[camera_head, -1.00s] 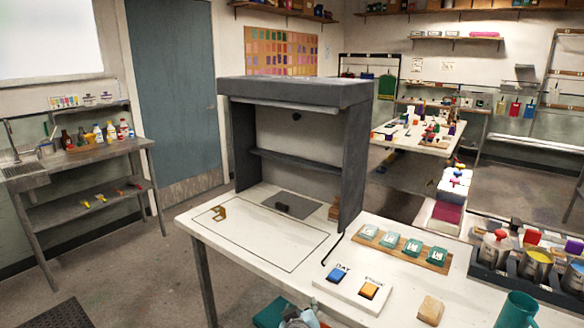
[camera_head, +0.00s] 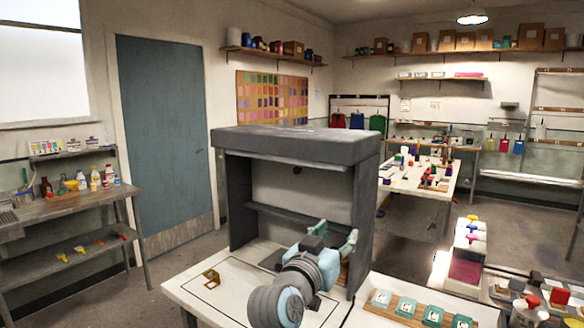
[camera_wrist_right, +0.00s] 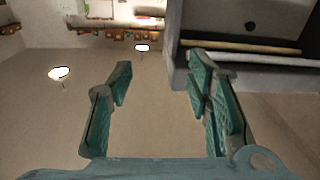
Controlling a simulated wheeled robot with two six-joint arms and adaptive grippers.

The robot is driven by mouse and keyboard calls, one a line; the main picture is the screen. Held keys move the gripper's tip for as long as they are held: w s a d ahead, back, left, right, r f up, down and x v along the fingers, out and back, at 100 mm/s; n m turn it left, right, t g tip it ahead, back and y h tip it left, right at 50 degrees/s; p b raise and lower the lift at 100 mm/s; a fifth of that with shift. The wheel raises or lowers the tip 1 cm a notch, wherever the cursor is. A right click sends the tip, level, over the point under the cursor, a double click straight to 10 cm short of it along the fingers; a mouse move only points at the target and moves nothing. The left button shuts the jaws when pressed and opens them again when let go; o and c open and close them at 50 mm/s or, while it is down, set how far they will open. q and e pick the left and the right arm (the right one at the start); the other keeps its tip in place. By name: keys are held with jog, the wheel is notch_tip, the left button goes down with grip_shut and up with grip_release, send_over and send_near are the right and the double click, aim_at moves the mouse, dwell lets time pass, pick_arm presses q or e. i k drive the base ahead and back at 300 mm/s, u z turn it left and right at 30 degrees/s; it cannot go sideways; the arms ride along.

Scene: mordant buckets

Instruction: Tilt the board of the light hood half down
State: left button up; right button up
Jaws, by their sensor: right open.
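The dark grey light hood (camera_head: 290,147) stands on the white table. A dark board (camera_head: 268,214) crosses its inside, low in the opening. It shows nearly edge-on, and my right arm hides part of its right end. My right gripper (camera_head: 335,238) is in front of the hood's right half, its teal fingers apart and empty. In the right wrist view the open fingers (camera_wrist_right: 158,78) have nothing between them. The hood (camera_wrist_right: 190,70) fills the upper right there, with a pale strip and a dark knob (camera_wrist_right: 250,26) in it. My left gripper is not in view.
A small brass-coloured piece (camera_head: 211,277) lies on the table (camera_head: 190,288) at the left. A wooden tray (camera_head: 405,317) with teal blocks lies at the front right. The floor left of the table is clear.

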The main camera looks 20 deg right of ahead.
aim_at(321, 193)
jog(key=i, duration=1.55)
jog(key=z, duration=0.1)
